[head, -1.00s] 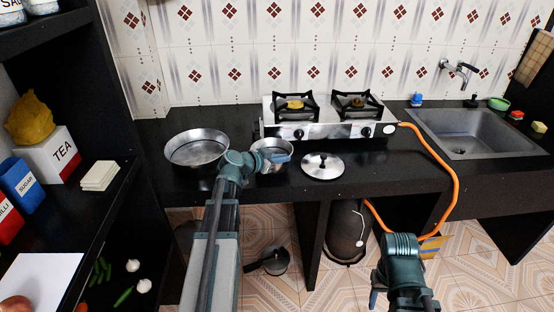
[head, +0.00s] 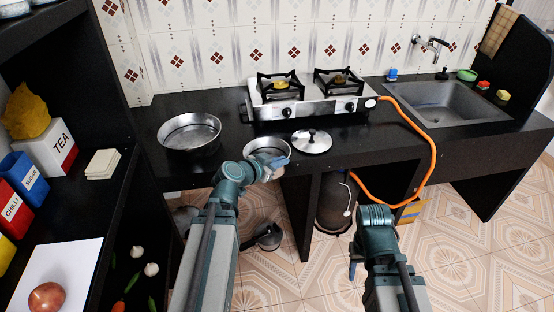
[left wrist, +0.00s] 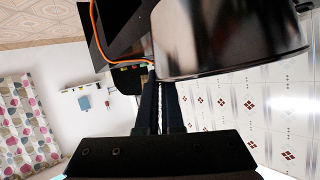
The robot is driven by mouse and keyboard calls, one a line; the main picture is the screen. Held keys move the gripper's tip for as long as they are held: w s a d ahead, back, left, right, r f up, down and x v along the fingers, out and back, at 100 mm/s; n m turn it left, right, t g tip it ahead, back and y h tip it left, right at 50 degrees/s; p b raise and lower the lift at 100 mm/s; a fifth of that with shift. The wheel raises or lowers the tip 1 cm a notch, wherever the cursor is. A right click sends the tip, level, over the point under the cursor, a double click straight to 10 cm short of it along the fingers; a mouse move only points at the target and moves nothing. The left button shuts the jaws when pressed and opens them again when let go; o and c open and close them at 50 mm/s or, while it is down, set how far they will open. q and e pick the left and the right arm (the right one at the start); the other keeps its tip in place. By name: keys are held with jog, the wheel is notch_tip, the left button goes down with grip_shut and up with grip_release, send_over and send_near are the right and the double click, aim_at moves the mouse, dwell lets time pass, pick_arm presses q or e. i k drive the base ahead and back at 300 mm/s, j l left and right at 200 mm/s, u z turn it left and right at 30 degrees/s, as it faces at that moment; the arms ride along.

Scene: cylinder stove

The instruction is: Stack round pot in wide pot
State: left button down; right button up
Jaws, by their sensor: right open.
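The wide pot (head: 189,134), a broad shallow steel pan, sits on the left part of the black counter and looks empty. The round pot (head: 264,148), smaller and shiny steel, is at the counter's front edge, right of the wide pot. My left gripper (head: 277,167) is shut on the round pot's near side. In the left wrist view the round pot (left wrist: 230,40) fills the upper right, and the fingers (left wrist: 160,95) are close together at its wall. My right gripper (head: 355,262) hangs low in front of the counter, open and away from the pots; its fingertips are hardly visible.
A steel lid (head: 311,142) lies on the counter right of the round pot. The two-burner stove (head: 310,108) stands behind, with an orange hose (head: 434,150) to a gas cylinder (head: 335,205) below. A sink (head: 445,103) is at the right. A dark pan (head: 268,237) lies on the floor.

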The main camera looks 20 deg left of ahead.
aim_at(193, 144)
jog(key=i+u, duration=0.25)
jog(key=i+l+z, duration=0.1)
jog(key=i+l, duration=0.25)
jog(key=l, duration=0.15)
jog(key=i+l+u, duration=0.1)
jog(key=u, duration=0.3)
jog(key=i+l+u, duration=0.1)
jog(key=u, duration=0.3)
jog(key=l+u, duration=0.25)
jog(key=u, duration=0.15)
jog(key=l+u, duration=0.2)
jog(key=u, duration=0.2)
jog(key=i+l, duration=0.4)
jog(key=i+z, duration=0.05)
